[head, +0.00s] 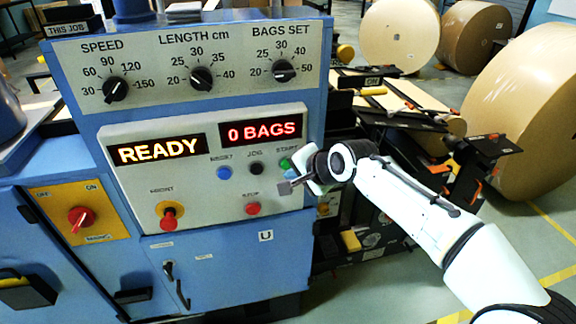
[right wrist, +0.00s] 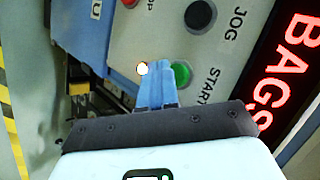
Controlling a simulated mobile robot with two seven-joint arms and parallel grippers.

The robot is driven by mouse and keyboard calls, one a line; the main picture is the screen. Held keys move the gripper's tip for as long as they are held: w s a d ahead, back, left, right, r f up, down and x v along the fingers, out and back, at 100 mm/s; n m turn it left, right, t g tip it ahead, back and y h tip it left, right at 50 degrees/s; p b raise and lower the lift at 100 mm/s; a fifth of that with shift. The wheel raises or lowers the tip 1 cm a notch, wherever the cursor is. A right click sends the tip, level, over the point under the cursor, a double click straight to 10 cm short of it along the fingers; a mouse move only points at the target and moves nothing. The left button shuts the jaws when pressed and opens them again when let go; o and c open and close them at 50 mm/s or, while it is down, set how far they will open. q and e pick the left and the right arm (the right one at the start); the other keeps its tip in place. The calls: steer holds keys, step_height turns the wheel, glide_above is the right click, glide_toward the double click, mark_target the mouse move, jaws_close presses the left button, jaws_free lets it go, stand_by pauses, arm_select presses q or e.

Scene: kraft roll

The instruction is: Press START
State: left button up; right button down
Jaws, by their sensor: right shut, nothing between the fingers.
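The green START button (head: 286,163) is at the right of the button row on the grey control panel, partly covered by my right gripper. In the right wrist view the START button (right wrist: 181,74) shows just beside the blue fingertips, with part of its label below it. My right gripper (head: 292,175) is shut and empty, in front of the panel's right edge. Its fingers (right wrist: 157,84) are together and overlap the button's edge; I cannot tell whether they touch it. The displays read READY (head: 157,149) and 0 BAGS (head: 261,130). My left gripper is not in view.
A blue RESET button (head: 224,172) and black JOG button (head: 256,168) are left of START. A red STOP button (head: 253,208) is below. A red mushroom knob (head: 169,217) and the red main switch (head: 81,218) are farther left. Large paper rolls (head: 530,115) stand at right.

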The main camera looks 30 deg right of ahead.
steer(key=shift+w, duration=0.15)
steer(key=shift+w+d, duration=0.1)
steer(key=shift+w, duration=0.2)
